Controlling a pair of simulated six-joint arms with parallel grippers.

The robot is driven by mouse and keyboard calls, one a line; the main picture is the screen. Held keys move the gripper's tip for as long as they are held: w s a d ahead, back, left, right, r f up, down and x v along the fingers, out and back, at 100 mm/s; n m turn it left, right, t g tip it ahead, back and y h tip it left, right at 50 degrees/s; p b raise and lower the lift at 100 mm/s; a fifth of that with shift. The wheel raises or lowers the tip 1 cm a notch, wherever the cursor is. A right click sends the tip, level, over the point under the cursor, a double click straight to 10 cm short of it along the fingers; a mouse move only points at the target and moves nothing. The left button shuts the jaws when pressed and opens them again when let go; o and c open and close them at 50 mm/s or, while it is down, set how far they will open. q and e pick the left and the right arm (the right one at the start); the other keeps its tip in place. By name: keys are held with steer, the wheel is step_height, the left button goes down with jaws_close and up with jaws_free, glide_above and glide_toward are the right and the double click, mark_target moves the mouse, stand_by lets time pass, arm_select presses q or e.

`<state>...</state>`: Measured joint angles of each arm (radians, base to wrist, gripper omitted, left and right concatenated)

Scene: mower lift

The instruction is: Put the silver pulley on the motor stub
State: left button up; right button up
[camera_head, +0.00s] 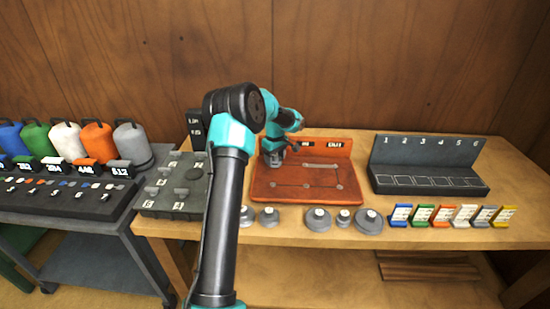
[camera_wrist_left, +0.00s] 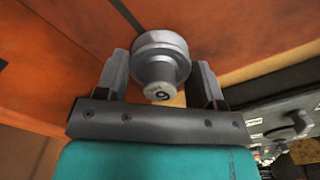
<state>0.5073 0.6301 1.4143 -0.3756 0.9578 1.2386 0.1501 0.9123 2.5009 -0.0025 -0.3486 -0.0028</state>
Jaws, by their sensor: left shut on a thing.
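My left gripper (camera_head: 275,157) is over the back left part of the orange-red board (camera_head: 318,192). In the left wrist view, its two fingers (camera_wrist_left: 162,88) are shut on a silver pulley (camera_wrist_left: 160,48), a stepped grey disc with a narrower hub. The hub end carries a dark mark that looks like a 6 or 9. The orange-red board fills much of the wrist view behind the pulley. The board bears small pale pegs joined by dark lines. I cannot tell which part is the motor stub; the gripper hides the board's back left corner. My right gripper is not in view.
Several grey pulleys (camera_head: 318,219) stand along the table's front. A grey numbered rack (camera_head: 428,179) is at the right, with coloured cards (camera_head: 443,215) before it. A dark grey tray (camera_head: 160,207) lies left. A side cart (camera_head: 85,240) holds coloured canisters (camera_head: 97,143).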

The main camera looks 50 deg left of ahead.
arm_select(q)
steer(key=shift+f, duration=0.1)
steer(key=o, duration=1.1)
step_height(320, 180, up, 12)
steer(key=shift+r, duration=0.1)
stand_by(0.6)
